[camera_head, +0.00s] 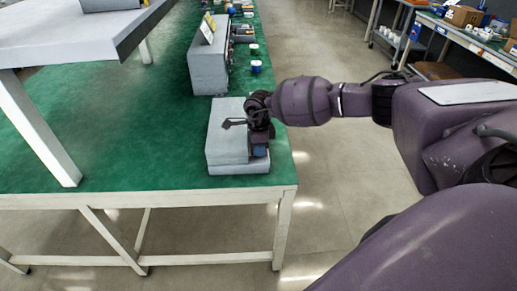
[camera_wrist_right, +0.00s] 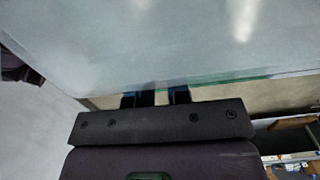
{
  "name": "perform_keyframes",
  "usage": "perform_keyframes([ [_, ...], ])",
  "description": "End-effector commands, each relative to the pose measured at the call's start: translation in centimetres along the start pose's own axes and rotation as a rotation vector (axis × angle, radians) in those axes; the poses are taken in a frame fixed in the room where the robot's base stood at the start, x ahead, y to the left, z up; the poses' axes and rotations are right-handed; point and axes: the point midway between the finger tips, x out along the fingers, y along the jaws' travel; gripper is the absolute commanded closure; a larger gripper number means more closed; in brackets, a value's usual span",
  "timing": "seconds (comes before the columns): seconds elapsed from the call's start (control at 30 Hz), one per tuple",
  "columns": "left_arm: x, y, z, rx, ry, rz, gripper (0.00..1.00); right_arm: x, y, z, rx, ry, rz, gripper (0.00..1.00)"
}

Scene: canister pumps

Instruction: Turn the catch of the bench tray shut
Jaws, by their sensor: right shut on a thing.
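The bench tray (camera_head: 228,140) is a closed, pale grey box with a flat top, near the front right corner of the green bench. My right gripper (camera_head: 260,148) is at its right side, close against the edge. In the right wrist view the two dark fingers of the gripper (camera_wrist_right: 160,96) reach to the edge of the grey box (camera_wrist_right: 130,45). The gripper is shut on a small part there, which I take to be the catch. The fingers hide the catch, and I cannot tell how far it is turned. My left gripper is not in view.
The green bench (camera_head: 110,150) has free room left of the tray. A taller grey block (camera_head: 208,68) stands behind it, with a blue-and-white canister (camera_head: 256,66) beside it. A grey raised shelf (camera_head: 70,38) overhangs the left. Bare floor (camera_head: 345,175) lies to the right.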

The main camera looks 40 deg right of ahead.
Motion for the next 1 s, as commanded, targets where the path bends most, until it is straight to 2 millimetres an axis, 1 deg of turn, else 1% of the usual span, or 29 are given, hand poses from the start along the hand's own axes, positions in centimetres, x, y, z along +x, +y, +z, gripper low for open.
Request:
perform_keyframes([
  [0.2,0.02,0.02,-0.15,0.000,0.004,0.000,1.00,-0.03,-0.01,0.02,-0.033,0.000,0.000,1.00],
  [0.57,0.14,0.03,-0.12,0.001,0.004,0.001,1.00,-0.07,-0.01,0.03,-0.038,-0.001,-0.001,1.00],
  [0.6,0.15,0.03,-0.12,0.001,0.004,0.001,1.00,-0.07,-0.01,0.03,-0.038,-0.001,-0.001,0.82],
  [0.67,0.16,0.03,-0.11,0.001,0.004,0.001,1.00,-0.07,-0.01,0.03,-0.037,-0.001,-0.001,0.72],
  [0.9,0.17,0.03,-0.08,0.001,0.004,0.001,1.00,-0.05,-0.01,0.02,-0.036,0.000,0.000,0.72],
  [1.0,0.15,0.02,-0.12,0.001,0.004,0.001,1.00,-0.34,-0.03,0.03,-0.035,-0.001,-0.001,0.72],
])
